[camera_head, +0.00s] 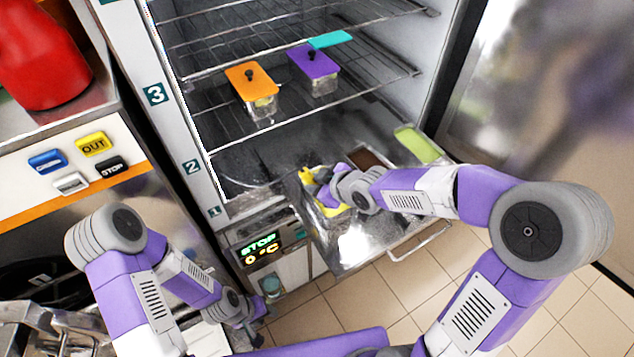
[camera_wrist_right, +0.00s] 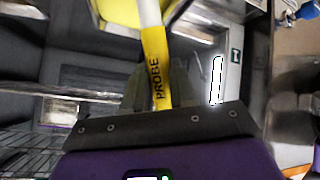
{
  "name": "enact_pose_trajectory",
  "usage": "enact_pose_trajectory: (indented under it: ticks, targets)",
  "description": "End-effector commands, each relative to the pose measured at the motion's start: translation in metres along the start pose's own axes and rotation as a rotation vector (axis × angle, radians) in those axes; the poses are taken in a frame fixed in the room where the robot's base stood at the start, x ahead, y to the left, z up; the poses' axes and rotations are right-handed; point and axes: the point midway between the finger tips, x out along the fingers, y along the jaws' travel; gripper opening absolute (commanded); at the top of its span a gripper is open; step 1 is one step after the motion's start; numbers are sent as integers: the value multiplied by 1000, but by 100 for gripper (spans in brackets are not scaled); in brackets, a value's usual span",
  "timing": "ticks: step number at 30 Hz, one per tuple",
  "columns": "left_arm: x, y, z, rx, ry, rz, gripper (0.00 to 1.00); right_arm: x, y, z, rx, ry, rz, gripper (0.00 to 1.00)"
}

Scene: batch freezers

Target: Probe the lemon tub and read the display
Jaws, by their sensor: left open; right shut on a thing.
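The pulled-out metal drawer (camera_head: 352,250) holds tubs. The lemon tub (camera_head: 333,210), with yellow contents, is at its left and partly hidden by my right arm. My right gripper (camera_head: 318,186) is shut on the yellow probe (camera_wrist_right: 155,65), marked PROBE, above this tub. In the right wrist view the probe's pale shaft points toward a yellow surface (camera_wrist_right: 120,12); I cannot tell whether its tip is in it. The display (camera_head: 262,249) reads STOP in green and 0 °C in orange. My left gripper (camera_head: 258,318) is open, low in front of the cabinet, small in view.
A brown-filled tub (camera_head: 371,160) and a green-lidded tub (camera_head: 416,144) are also in the drawer. Orange-lidded (camera_head: 251,80) and purple-lidded (camera_head: 313,62) tubs stand on the wire shelf above. A machine with buttons (camera_head: 94,144) is at left. Tiled floor lies in front.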

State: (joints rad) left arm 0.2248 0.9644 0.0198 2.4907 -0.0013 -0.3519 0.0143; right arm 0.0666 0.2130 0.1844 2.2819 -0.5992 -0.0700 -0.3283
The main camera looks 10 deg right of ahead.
Motion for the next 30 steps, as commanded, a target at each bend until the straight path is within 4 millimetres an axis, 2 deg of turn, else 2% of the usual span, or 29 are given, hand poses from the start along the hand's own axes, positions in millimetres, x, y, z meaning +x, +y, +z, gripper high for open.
enact_pose_trajectory:
  ticks: [5, 30]
  targets:
    - [-7, 3, 0, 0, 0, 0, 43, -5, 2, -6, 0, 1, 1, 0]
    - [-69, 26, 3, 0, 0, 0, 43, -50, 20, -54, 0, 1, 1, 0]
